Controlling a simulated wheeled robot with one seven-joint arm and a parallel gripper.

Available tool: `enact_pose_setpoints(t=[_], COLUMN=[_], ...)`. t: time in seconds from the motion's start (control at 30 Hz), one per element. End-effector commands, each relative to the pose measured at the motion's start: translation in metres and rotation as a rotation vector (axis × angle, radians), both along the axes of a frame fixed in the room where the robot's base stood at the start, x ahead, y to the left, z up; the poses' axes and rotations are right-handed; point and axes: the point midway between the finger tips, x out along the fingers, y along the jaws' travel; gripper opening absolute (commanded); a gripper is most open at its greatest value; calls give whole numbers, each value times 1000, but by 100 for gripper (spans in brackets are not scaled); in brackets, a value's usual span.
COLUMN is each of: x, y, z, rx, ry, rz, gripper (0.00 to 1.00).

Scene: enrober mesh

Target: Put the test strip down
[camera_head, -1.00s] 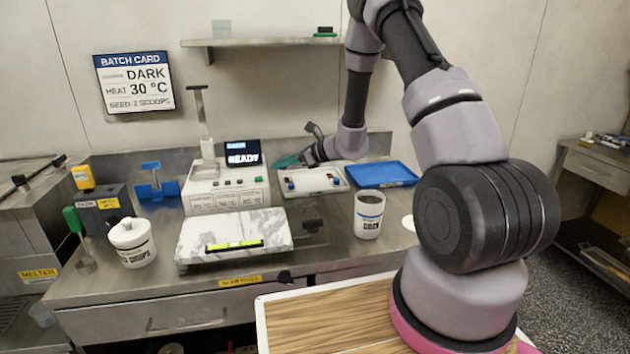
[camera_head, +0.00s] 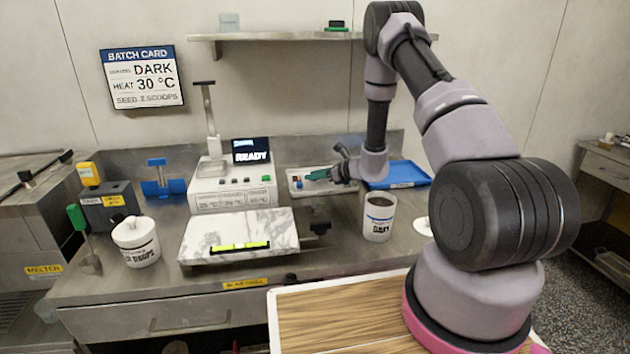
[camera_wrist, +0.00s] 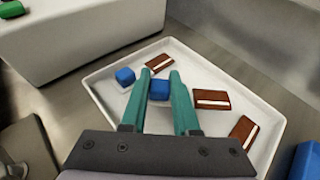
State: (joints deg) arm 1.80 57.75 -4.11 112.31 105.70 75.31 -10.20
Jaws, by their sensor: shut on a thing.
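My gripper (camera_head: 312,176) is low over the white tray (camera_head: 291,171), its teal fingers pointing left. In the wrist view my gripper (camera_wrist: 163,73) is shut, its fingers close together over the tray (camera_wrist: 99,93). A brown piece with a white band (camera_wrist: 158,63) shows at the fingertips, and a blue cube (camera_wrist: 159,89) shows in the narrow gap between the fingers. I cannot clearly tell the test strip apart from these, nor whether it touches the tray. Two more brown banded pieces (camera_wrist: 212,99) (camera_wrist: 243,130) lie on the right of the tray, another blue cube (camera_wrist: 125,76) on the left.
A blue tray (camera_head: 410,184) is right of the white tray. A white machine with a READY screen (camera_head: 251,151) stands left. In front are a marble slab (camera_head: 205,231) with a yellow level (camera_head: 240,246), and a white cup (camera_head: 378,226). A shelf (camera_head: 280,37) hangs above.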

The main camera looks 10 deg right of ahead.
Motion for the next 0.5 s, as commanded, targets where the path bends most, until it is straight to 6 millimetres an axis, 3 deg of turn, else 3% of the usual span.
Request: enact_pose_setpoints(t=[0.1,0.5], x=[0,0], y=[0,0], z=[-17,-22], rx=[1,1], ry=[1,1], rz=[1,0], gripper=[0,0])
